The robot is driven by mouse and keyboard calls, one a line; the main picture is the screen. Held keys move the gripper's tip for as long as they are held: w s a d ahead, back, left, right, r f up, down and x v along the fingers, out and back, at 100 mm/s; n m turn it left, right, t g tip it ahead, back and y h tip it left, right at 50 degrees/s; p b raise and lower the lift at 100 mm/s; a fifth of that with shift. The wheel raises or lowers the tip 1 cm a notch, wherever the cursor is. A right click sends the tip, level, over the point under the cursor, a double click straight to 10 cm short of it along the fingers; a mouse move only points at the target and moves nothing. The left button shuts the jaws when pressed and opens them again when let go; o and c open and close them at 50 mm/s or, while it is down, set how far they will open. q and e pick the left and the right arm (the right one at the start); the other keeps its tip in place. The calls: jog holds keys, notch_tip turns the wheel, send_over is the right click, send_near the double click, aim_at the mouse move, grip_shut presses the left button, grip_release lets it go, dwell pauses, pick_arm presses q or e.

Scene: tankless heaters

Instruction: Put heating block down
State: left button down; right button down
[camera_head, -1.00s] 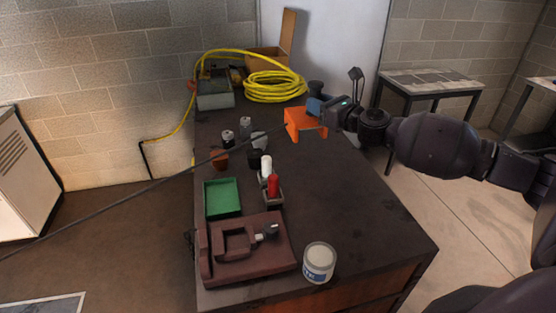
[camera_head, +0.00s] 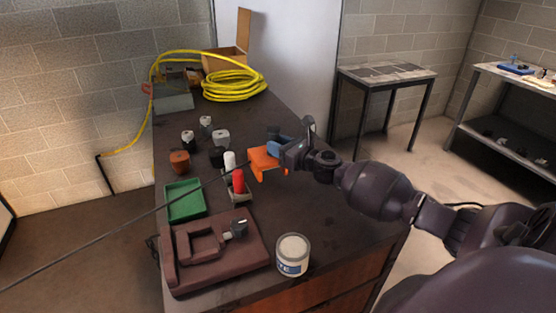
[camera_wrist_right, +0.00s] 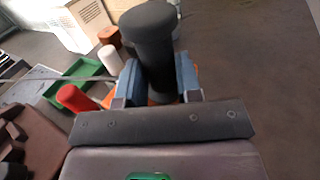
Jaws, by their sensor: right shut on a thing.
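The orange heating block (camera_head: 264,164) is at the fingertips of my right gripper (camera_head: 280,148), over the middle right part of the dark workbench (camera_head: 318,205). In the right wrist view, the blue fingers of the right gripper (camera_wrist_right: 158,82) are on both sides of a black round-topped piece (camera_wrist_right: 150,35). Bits of orange show behind the fingers. I cannot tell whether the black piece is part of the block. The gap between block and bench top is hard to judge. My left gripper is not in view.
A red and a white cylinder (camera_head: 238,180) stand left of the block, near a green tray (camera_head: 186,201). A maroon fixture (camera_head: 215,250) and a white can (camera_head: 292,255) are at the front. A yellow hose coil (camera_head: 233,85) lies behind. The bench right of the block is clear.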

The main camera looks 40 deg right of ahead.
jog(key=shift+f+b, duration=0.65)
jog(key=shift+f, duration=1.15)
jog(key=shift+f, duration=0.2)
jog(key=c, duration=0.9)
grip_release()
jog(key=shift+o, duration=0.6)
